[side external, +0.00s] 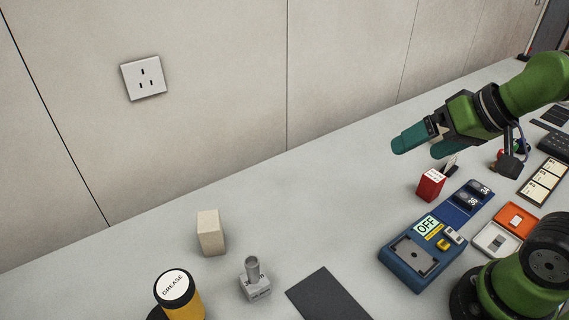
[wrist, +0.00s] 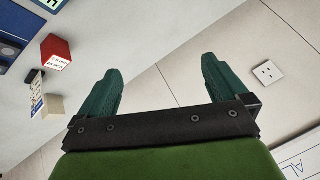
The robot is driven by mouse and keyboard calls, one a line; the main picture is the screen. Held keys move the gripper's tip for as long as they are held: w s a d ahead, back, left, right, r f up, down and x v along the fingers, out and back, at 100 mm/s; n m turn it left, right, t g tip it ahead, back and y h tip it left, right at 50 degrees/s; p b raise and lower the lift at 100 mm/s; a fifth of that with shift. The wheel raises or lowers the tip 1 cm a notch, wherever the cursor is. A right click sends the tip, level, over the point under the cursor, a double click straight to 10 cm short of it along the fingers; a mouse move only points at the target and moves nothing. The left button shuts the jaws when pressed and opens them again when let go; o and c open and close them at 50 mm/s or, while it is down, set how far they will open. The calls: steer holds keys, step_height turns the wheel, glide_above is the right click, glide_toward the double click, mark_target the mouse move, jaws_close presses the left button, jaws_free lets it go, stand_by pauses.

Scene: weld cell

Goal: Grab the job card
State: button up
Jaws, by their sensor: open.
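My gripper (side external: 418,148) is at the upper right of the side view, raised above the bench with its teal fingers apart. In the wrist view my gripper (wrist: 161,68) is open and empty, with only wall between the fingertips. No card can be read for certain as the job card. A small white upright piece (side external: 451,162) stands just behind the red block, below my gripper, and is partly hidden. Several cream cards (side external: 543,181) lie in a dark strip at the far right of the bench.
A red block (side external: 430,185) stands beside the blue device marked OFF (side external: 406,275); the block also shows in the wrist view (wrist: 57,50). An orange-and-white case (side external: 495,240) lies right of it. A beige block (side external: 210,233), grey fixture (side external: 254,285) and grease tin (side external: 178,290) stand left.

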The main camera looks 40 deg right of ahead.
steer(key=n+g+h, duration=0.2)
steer(key=n+g, duration=0.3)
steer(key=g, duration=0.2)
glide_above(450, 168)
step_height(450, 168, down, 15)
steer(key=shift+w+d+f, duration=0.1)
steer(key=shift+f, duration=1.2)
steer(key=shift+d+f, duration=0.1)
steer(key=shift+f, duration=1.2)
steer(key=shift+c, duration=0.2)
